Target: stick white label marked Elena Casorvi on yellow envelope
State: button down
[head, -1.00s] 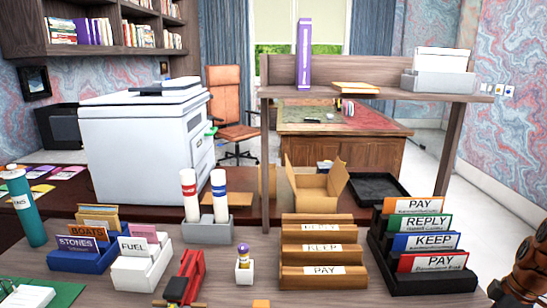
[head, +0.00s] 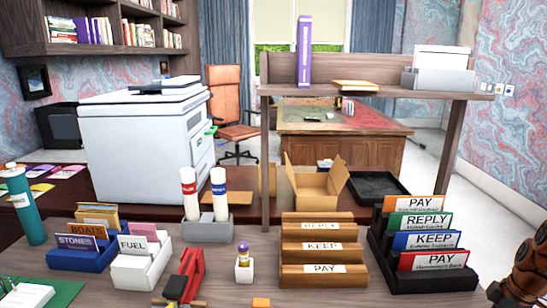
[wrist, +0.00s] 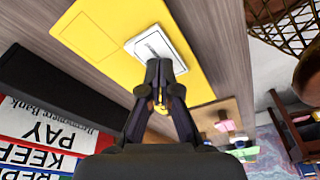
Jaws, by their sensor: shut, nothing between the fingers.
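The yellow envelope (wrist: 190,30) lies flat on the wooden desk in the wrist view, with a flap outline at its left. A white label (wrist: 156,46) with a dark line of print, too small to read, is over its middle; I cannot tell whether it is stuck down. My gripper (wrist: 160,88) is shut and empty, its fingertips at the label's near edge, overlapping it in the picture. Contact is unclear. In the head view only part of my arm shows at the right edge, and I cannot make out the envelope or label there.
A black sorter with PAY, REPLY and KEEP cards (head: 430,238) stands at the right; it also shows left of my gripper in the wrist view.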

jog(key=shift+f, duration=0.4)
dwell(0.7)
jog(key=shift+r, duration=0.1)
jog(key=shift+r+p, duration=0.35)
jog(key=shift+r, duration=3.05)
jog(key=s+a+r+m+g+p, duration=0.1)
jog(key=s+a+r, duration=0.15)
jog(key=a, duration=0.55)
jog(key=s+a+r+m+p, duration=0.1)
jog(key=a+r+m+p, duration=0.1)
jog(key=a+r, duration=0.35)
jog(key=s+a+r+m+g+p, duration=0.1)
jog(key=s+a, duration=0.1)
jog(key=a, duration=0.7)
jog(key=s+a+m+p, duration=0.1)
jog(key=s+a+m, duration=0.1)
jog(key=s, duration=0.4)
jog(key=s+a+m+h+p, duration=0.1)
jog(key=s+a+m, duration=0.2)
jog(key=s, duration=0.3)
jog(key=s+a+m+g+p, duration=0.1)
jog(key=s+a+m+p, duration=0.1)
jog(key=s+a, duration=0.2)
jog(key=shift+s+a+r+m+h, duration=0.15)
jog(key=shift+s+r+m+h, duration=0.2)
jog(key=shift+s, duration=0.7)
